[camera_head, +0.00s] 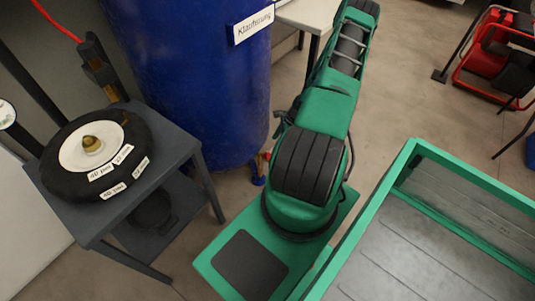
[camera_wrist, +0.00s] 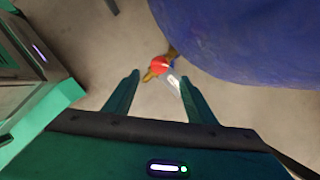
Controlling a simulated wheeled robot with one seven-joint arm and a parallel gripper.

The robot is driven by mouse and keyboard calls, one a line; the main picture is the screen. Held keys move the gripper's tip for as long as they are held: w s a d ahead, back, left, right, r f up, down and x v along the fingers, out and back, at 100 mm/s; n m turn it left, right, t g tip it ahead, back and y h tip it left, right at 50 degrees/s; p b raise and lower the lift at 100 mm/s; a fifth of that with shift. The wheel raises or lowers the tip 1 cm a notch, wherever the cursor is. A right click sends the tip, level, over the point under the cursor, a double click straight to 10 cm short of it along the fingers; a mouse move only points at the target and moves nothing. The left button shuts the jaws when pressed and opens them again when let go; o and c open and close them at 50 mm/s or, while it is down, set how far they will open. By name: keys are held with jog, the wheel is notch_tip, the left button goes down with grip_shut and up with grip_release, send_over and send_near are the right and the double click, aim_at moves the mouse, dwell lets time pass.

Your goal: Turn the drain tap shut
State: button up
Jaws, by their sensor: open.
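The drain tap shows in the wrist view as a brass body with a red handle (camera_wrist: 158,65), low at the edge of the blue drum (camera_wrist: 250,35). A small white tag (camera_wrist: 174,82) is beside it. My gripper (camera_wrist: 159,76) is open and empty, with its two fingers on either side of the tap in the picture; I cannot tell the distance between them. In the head view the blue drum (camera_head: 190,80) stands behind my arm, and the tap (camera_head: 262,160) is small and partly hidden.
A dark grey table (camera_head: 185,150) at left holds a black wheel-like disc (camera_head: 60,180) with a brass centre and labels. A light table (camera_head: 308,14) stands behind the drum. Red-framed equipment (camera_head: 490,60) is at the upper right. Open floor (camera_head: 410,75) lies right of my arm.

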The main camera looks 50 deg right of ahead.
jog(key=x, duration=0.9)
jog(key=shift+f, duration=0.2)
jog(key=shift+c, duration=0.4)
